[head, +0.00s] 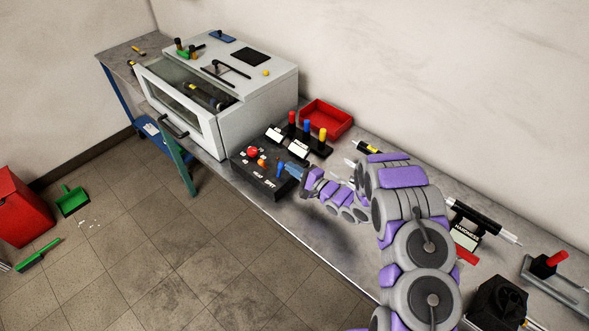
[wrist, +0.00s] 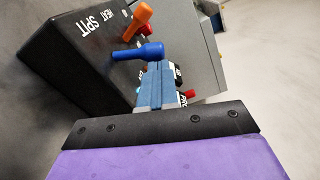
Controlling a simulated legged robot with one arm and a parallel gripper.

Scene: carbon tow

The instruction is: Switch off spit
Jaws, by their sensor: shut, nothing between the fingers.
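A black control box (head: 258,181) stands on the bench in front of the oven. In the wrist view its face (wrist: 62,68) carries the white words SPIT and HEAT. An orange lever (wrist: 138,22) and a blue lever (wrist: 139,52) stick out of it; the blue one appears to be on the SPIT side. My gripper (wrist: 158,72) is shut and empty, its blue-grey fingertips right beside the blue lever; whether they touch is unclear. In the head view my gripper (head: 296,171) is at the box's right end, and the orange lever (head: 262,163) shows left of it.
A red button (head: 252,152) sits on the box's far part. The white oven (head: 262,102) stands behind. A stand with red, blue and yellow handles (head: 308,134) and a red tray (head: 328,112) are beyond my gripper. The bench's front edge runs close by.

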